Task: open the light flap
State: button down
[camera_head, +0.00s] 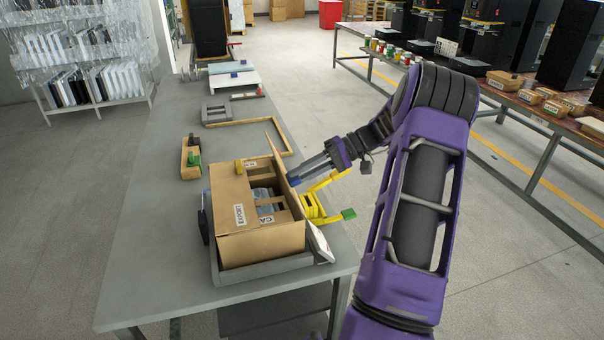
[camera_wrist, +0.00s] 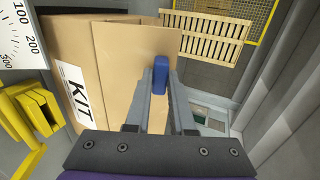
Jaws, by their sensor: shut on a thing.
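In the wrist view the flap (camera_wrist: 128,62) rises beside a box side with a KIT label. My gripper (camera_head: 295,181) reaches in from the right, shut on the right flap's edge. One blue-tipped finger shows in front of the flap in the wrist view (camera_wrist: 167,78); the other is partly hidden.
A yellow device with a green handle (camera_head: 348,214) stands right of the box, close below my gripper. A wooden frame (camera_head: 287,143) and a wooden holder (camera_head: 190,160) lie farther back. A loaded table (camera_head: 545,113) stands across the aisle.

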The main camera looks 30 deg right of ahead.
jog(key=shift+s+d+f, duration=0.1)
jog(key=shift+f, duration=0.2)
jog(key=c, duration=0.9)
grip_release()
jog(key=shift+o, duration=0.7)
jog(key=shift+r, duration=0.15)
jog(key=p+v, duration=0.1)
jog(key=v, duration=1.6)
jog(key=shift+d, duration=0.2)
